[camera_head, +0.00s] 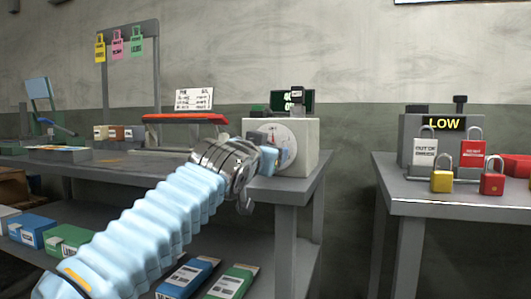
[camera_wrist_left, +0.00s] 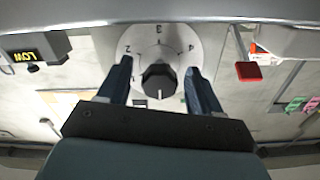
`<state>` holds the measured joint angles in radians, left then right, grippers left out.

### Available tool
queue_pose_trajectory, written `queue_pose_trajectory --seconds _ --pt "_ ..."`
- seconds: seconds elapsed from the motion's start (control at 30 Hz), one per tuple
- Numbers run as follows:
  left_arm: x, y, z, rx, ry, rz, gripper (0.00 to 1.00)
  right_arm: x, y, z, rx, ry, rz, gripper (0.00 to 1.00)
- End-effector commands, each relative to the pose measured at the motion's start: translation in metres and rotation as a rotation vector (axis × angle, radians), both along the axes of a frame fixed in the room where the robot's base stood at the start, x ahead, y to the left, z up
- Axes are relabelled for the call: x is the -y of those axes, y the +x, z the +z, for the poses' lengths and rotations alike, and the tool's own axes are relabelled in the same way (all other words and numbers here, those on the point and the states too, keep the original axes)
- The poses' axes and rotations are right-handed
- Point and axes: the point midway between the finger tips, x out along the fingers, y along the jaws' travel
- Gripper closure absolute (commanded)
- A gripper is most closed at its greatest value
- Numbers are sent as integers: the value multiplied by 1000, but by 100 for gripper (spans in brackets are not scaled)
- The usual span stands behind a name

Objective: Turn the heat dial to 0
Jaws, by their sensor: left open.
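The heat dial (camera_head: 274,137) is a round white face on the front of a cream box (camera_head: 303,145). In the left wrist view the dial face (camera_wrist_left: 160,38) shows the numerals 1 to 4 around a black knob (camera_wrist_left: 158,80). A small white mark shows on the knob, but I cannot tell which number it is set to. My left gripper (camera_wrist_left: 159,68) is open, with one blue finger on each side of the knob and a gap to it. In the head view my left gripper (camera_head: 265,160) covers the dial's lower part. My right gripper is not in view.
The box stands near the right end of a grey bench (camera_head: 300,188). A red-topped stand (camera_head: 185,118) is to its left. A second table (camera_head: 455,202) at right holds a LOW display (camera_head: 442,123) and several padlocks. A gap separates the two tables.

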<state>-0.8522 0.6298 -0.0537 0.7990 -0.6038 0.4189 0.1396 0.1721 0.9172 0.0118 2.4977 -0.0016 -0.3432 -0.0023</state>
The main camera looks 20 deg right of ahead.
Motion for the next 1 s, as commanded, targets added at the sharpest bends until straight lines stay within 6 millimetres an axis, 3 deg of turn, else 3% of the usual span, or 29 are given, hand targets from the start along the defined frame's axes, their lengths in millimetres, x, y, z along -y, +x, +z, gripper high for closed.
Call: queue_pose_trajectory --seconds 0.17,0.4,0.63,0.8,1.0 --pt "-8 -13 -2 3 -1 -1 35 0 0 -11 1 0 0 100" --pt "-40 -61 -3 4 -3 -2 35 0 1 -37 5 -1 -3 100" --pt "-67 -100 -2 1 -2 -1 35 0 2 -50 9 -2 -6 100" --pt "-76 -112 -1 -1 1 -1 35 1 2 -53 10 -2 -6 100" --pt "-77 -114 0 -1 1 0 35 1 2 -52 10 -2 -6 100"
